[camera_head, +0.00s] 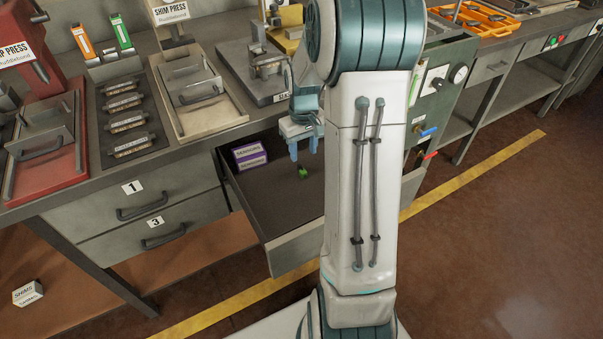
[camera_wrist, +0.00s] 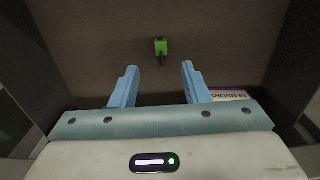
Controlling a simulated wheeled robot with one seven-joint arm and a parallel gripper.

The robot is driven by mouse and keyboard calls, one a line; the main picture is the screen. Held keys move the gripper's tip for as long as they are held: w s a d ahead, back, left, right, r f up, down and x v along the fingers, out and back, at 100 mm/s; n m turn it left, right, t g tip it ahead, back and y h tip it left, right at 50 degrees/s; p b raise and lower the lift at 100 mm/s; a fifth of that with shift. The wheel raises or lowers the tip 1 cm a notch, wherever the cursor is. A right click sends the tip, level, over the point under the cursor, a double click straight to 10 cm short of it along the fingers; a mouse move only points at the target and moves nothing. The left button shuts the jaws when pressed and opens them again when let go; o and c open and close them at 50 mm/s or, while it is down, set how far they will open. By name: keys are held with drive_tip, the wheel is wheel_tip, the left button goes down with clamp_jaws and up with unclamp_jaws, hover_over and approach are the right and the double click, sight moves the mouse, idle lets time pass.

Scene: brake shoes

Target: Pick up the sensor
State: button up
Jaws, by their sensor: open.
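The sensor (camera_head: 303,172) is a small green piece with a dark end, lying on the floor of an open drawer (camera_head: 292,250). In the wrist view the sensor (camera_wrist: 161,47) lies beyond the fingertips, roughly centred between them. My gripper (camera_head: 305,150) points down over the drawer, above the sensor and apart from it. Its two blue fingers show spread in the wrist view (camera_wrist: 159,70), with nothing between them. My arm hides the right part of the drawer in the head view.
The drawer walls surround the gripper's space. A workbench with presses (camera_head: 190,95) and a brake-shoe tray (camera_head: 127,120) overhangs behind. A shims box (camera_head: 27,293) lies on the floor.

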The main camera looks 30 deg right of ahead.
sight(302, 170)
wheel_tip(302, 170, down, 7)
drive_tip(key=shift+a+f+b, duration=0.1)
drive_tip(key=shift+f+b, duration=0.1)
drive_tip(key=shift+b, duration=0.35)
clamp_jaws()
